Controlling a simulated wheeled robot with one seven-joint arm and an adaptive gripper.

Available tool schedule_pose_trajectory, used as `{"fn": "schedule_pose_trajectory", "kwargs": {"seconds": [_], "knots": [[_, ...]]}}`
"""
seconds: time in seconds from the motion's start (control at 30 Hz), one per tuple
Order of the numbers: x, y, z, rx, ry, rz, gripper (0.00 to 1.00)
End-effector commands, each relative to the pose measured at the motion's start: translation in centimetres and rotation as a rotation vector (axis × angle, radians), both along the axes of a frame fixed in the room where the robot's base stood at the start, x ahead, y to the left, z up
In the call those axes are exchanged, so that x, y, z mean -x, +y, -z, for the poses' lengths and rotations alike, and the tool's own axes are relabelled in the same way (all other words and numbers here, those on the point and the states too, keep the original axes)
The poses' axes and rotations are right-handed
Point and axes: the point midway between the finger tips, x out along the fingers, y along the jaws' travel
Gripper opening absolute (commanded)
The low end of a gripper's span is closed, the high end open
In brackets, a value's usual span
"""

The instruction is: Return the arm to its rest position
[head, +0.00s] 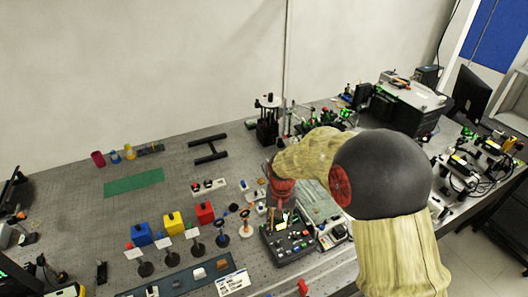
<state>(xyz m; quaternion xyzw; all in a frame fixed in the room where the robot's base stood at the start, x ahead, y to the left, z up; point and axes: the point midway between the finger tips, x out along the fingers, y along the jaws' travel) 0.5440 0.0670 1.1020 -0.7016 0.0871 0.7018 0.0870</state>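My arm (385,175) shows at the right of the head view, covered in a tan sleeve with a large black joint and red parts. It rises from the lower right, bends at the black joint and reaches left over the bench. Its end, with my gripper (281,200), points down above the dark board with small parts. The gripper is small and mostly hidden by the red wrist part, so its fingers cannot be made out. I cannot tell whether it holds anything.
Blue (141,234), yellow (173,223) and red (205,212) blocks stand left of the arm, with several stemmed holders in front. A dark board (287,238) lies below the gripper. A green mat (134,182) lies back left. Instruments (405,100) crowd the right. Bare bench (75,205) shows at left.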

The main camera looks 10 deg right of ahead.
Motion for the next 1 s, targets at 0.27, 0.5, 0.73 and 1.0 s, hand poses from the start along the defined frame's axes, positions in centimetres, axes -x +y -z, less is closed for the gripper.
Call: {"fn": "schedule_pose_trajectory", "kwargs": {"seconds": [0.27,0.5,0.73,1.0], "knots": [[1.9,-0.2,0.7,0.004,0.044,-0.082,0.34],[8.1,-1.4,-2.1,0.001,0.076,-0.204,0.34],[13.0,-2.8,-6.0,0.0,-0.002,-0.268,0.34],[19.7,-4.7,-9.0,0.016,-0.172,-0.299,0.34]]}}
